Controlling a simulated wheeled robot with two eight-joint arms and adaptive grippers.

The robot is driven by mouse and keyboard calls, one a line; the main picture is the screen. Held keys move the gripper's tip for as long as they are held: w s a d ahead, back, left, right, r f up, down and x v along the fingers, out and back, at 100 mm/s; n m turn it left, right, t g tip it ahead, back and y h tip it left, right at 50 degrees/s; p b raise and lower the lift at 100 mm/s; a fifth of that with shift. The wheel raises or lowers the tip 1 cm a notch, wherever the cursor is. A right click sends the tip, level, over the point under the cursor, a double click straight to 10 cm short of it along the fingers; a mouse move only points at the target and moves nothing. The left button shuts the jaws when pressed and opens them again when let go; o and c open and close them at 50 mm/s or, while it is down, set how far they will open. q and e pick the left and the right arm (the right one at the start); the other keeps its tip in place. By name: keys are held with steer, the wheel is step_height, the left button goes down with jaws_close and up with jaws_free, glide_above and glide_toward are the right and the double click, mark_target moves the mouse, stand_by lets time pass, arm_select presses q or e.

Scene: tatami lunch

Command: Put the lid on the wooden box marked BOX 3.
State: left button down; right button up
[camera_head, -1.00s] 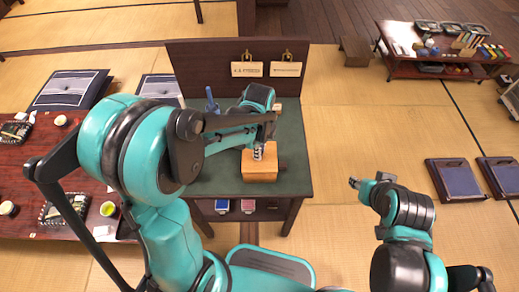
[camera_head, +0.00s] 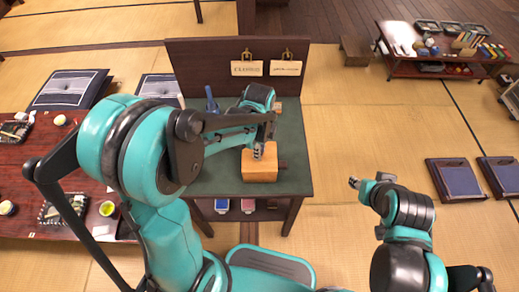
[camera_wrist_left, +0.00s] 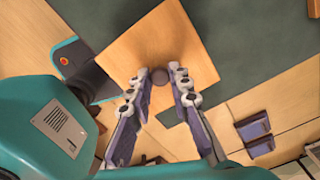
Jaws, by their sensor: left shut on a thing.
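A light wooden box (camera_head: 260,174) stands on the dark green top of a small desk (camera_head: 215,181). I cannot read any marking on it. In the left wrist view, a square wooden lid (camera_wrist_left: 120,52) with a dark round knob (camera_wrist_left: 158,76) lies under my left gripper (camera_wrist_left: 159,78). Its fingertips are shut on the knob, one on each side. In the head view, my left gripper (camera_head: 258,154) is at the top of the box. I cannot tell whether the lid rests on the box or hovers just above. My right gripper (camera_head: 355,183) is off to the right, away from the desk.
An upright dark panel with hanging signs (camera_head: 247,69) backs the desk. A blue object (camera_head: 211,104) stands at the desk's back left. A red table (camera_head: 20,180) is at the left, and a shelf table (camera_head: 440,68) at the far right.

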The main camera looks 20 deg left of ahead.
arm_select(q)
steer(key=shift+f, duration=0.15)
stand_by(0.5)
steer(key=c, duration=0.9)
jaws_free()
steer(key=shift+r+p, duration=2.2)
steer(key=shift+r, duration=0.85)
jaws_close()
